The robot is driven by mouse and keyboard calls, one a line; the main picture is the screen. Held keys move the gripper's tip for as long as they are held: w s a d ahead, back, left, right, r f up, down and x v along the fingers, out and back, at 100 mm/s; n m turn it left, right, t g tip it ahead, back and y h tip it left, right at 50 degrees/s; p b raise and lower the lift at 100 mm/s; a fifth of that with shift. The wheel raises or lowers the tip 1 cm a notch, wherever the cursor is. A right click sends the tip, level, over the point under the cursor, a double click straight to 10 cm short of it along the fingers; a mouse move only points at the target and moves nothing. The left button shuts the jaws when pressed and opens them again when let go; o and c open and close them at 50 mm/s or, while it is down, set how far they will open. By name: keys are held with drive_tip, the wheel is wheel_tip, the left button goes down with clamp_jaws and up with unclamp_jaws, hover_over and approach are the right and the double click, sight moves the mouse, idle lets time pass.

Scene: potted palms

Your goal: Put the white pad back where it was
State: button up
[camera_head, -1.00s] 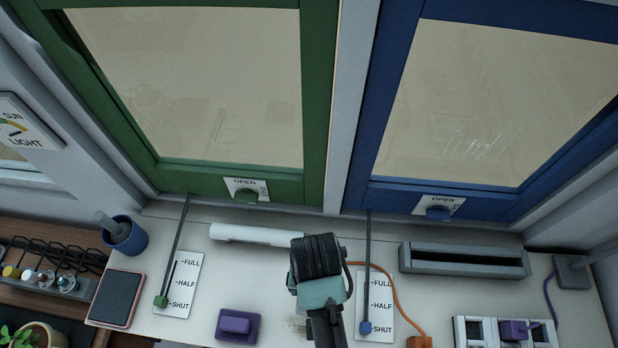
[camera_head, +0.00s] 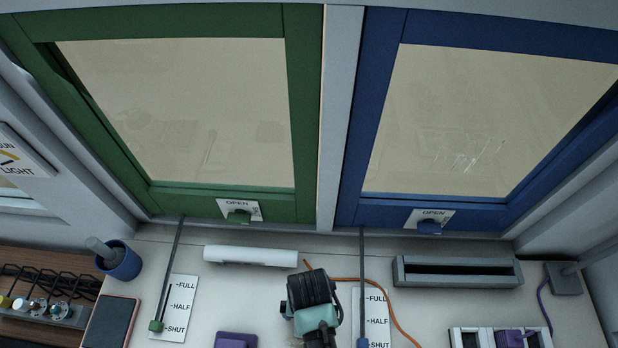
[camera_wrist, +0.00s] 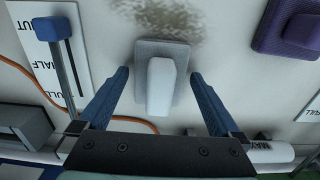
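The white pad (camera_wrist: 160,88), a pale upright grip on a flat grey base, sits on the light worktop in the wrist view. My gripper (camera_wrist: 158,75) is open, with one blue finger on each side of the grip. Gaps show between the fingers and the grip, and nothing is held. A dark smudge (camera_wrist: 165,18) marks the worktop just beyond the pad. In the head view my gripper's wrist (camera_head: 314,305) is at the bottom middle, and the pad and fingertips are hidden there.
A purple pad (camera_wrist: 290,30) stands beside the smudge. Sliders with blue (camera_head: 362,343) and green (camera_head: 156,326) knobs flank the area. An orange cord (camera_head: 392,300) runs behind my arm. A white bar (camera_head: 251,256) and grey trough (camera_head: 457,272) lie at the back, below two closed windows.

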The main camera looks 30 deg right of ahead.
drive_tip(key=shift+r, duration=0.15)
wheel_tip(320, 180, up, 12)
drive_tip(key=b, duration=0.1)
idle(0.5)
idle(0.4)
drive_tip(key=w+a+r+n+t+h+b, duration=0.1)
drive_tip(key=w+r+n+t+h+b, duration=0.3)
drive_tip(key=w+r+t, duration=1.2)
drive_tip(key=w+a+r+t+y+b, duration=0.1)
drive_tip(key=w+a+r+b, duration=0.15)
drive_tip(key=r, duration=0.75)
drive_tip(key=w+a+r+t+y+b, duration=0.1)
drive_tip(key=w+r, duration=0.3)
drive_tip(key=r, duration=0.5)
drive_tip(key=s+a+r+n+t+y+b, duration=0.1)
drive_tip(key=s+r+t, duration=0.3)
drive_tip(key=r, duration=0.5)
drive_tip(key=s+a+r+n+t+y+b, duration=0.1)
drive_tip(key=s+a+r+t, duration=0.3)
drive_tip(key=s+r, duration=0.3)
wheel_tip(320, 180, up, 3)
drive_tip(key=shift+s+n+t+b, duration=0.15)
drive_tip(key=shift+n+t+b, duration=0.2)
drive_tip(key=shift+t, duration=0.35)
